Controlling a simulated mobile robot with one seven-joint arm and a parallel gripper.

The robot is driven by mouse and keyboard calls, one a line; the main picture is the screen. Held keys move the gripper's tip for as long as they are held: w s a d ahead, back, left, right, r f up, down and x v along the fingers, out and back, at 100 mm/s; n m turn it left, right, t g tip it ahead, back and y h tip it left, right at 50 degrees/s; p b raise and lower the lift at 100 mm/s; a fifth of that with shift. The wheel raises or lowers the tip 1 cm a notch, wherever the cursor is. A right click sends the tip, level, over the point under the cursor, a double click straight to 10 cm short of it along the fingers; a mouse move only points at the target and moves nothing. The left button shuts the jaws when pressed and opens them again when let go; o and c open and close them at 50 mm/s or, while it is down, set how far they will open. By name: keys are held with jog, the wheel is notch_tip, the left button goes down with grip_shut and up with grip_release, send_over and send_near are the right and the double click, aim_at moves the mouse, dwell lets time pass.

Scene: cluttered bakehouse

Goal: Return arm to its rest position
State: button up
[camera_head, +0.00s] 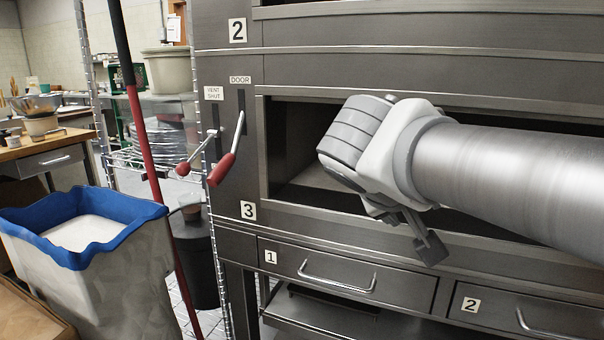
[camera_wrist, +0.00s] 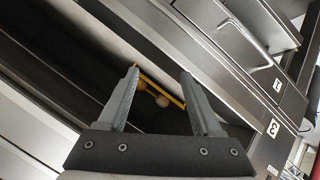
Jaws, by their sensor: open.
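My arm reaches in from the right in the camera_head view. My gripper (camera_head: 428,245) is in front of the open oven deck beside the 3 label. One dark finger shows below the wrist; the rest is hidden behind it. In the camera_wrist view my gripper (camera_wrist: 159,75) has its two fingers spread wide apart with nothing held between them. Beyond the fingers are small round tan things (camera_wrist: 162,101) and a thin yellow strip (camera_wrist: 172,92), inside or near the dark opening; I cannot tell what they rest on.
The steel oven (camera_head: 228,140) fills the middle and right. Red-tipped levers (camera_head: 222,168) stick out left of the opening. Handled drawers (camera_head: 340,282) lie below. A blue-lined bin (camera_head: 110,250), a red pole (camera_head: 150,165) and a wooden table (camera_head: 35,148) stand left.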

jog(key=s+a+f+g+y, duration=0.1)
jog(key=s+f+g+y, duration=0.35)
jog(key=s+f, duration=1)
notch_tip(320, 180, up, 28)
jog(key=t+y+p, duration=0.1)
jog(key=y+p, duration=0.1)
jog(key=p, duration=2.6)
jog(key=shift+a+m, duration=0.4)
